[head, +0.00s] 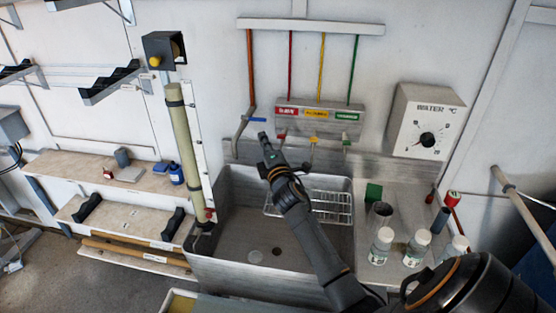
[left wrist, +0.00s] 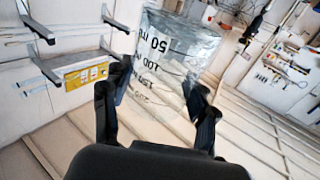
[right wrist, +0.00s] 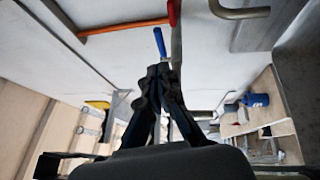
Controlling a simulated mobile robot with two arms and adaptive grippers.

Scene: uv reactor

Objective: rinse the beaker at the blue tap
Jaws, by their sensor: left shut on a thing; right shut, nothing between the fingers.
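The clear beaker (left wrist: 172,68) with printed volume marks is held between the fingers of my left gripper (left wrist: 160,105) in the left wrist view. The left gripper and beaker are not in the head view. The blue tap handle (head: 257,120) sits on the bent spout pipe at the left of the wall pipes, above the sink (head: 230,225). My right gripper (head: 264,140) is shut and empty, just below and right of the handle. In the right wrist view, the blue handle (right wrist: 159,42) is just beyond the closed fingertips (right wrist: 160,72); contact cannot be told.
A wire rack (head: 320,205) lies in the sink. White-capped bottles (head: 382,243) and a metal cup (head: 380,214) stand on the right drainboard. A tall pale tube (head: 183,145) stands left of the sink. A water dial box (head: 425,125) is on the wall.

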